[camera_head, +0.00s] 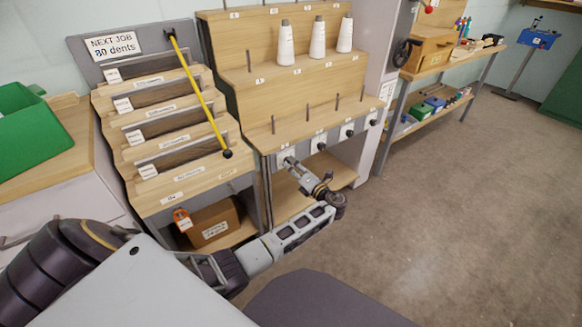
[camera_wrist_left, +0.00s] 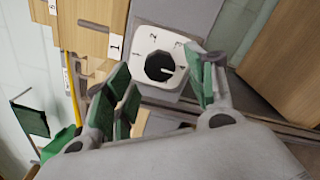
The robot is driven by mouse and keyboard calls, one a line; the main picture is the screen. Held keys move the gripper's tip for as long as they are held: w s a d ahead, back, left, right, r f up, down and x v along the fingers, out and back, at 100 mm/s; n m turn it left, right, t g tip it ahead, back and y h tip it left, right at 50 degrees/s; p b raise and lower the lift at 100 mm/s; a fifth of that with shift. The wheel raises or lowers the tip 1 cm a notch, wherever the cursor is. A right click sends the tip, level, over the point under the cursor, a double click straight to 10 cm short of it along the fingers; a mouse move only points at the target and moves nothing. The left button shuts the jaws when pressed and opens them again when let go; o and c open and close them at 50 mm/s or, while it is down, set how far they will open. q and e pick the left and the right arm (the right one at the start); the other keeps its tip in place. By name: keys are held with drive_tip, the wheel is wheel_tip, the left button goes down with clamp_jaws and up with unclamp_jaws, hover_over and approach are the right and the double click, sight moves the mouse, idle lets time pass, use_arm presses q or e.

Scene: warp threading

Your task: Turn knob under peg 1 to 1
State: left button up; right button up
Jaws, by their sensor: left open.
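The knob (camera_wrist_left: 160,67) is a black dial on a white plate marked with small numbers, under a label "1" in the left wrist view. Its white pointer mark points rightward in that view. My left gripper (camera_wrist_left: 158,82) is open, with one green-padded finger on each side of the knob. I cannot tell whether the fingers touch it. In the head view my left gripper (camera_head: 289,162) is at the leftmost knob plate (camera_head: 281,156) on the wooden stand's front, hiding most of that knob. My right gripper is not in view.
Further knobs (camera_head: 321,146) line the stand's front to the right. Thin upright pegs (camera_head: 308,113) stand on the ledge above them, and white cones (camera_head: 317,38) on the upper shelf. A yellow rod (camera_head: 199,92) leans over the slotted rack at left. The floor at right is clear.

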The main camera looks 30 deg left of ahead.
use_arm(q)
drive_tip(key=shift+b+x, duration=0.3)
drive_tip(key=shift+x, duration=1)
drive_tip(key=shift+c, duration=0.3)
drive_tip(key=c, duration=1)
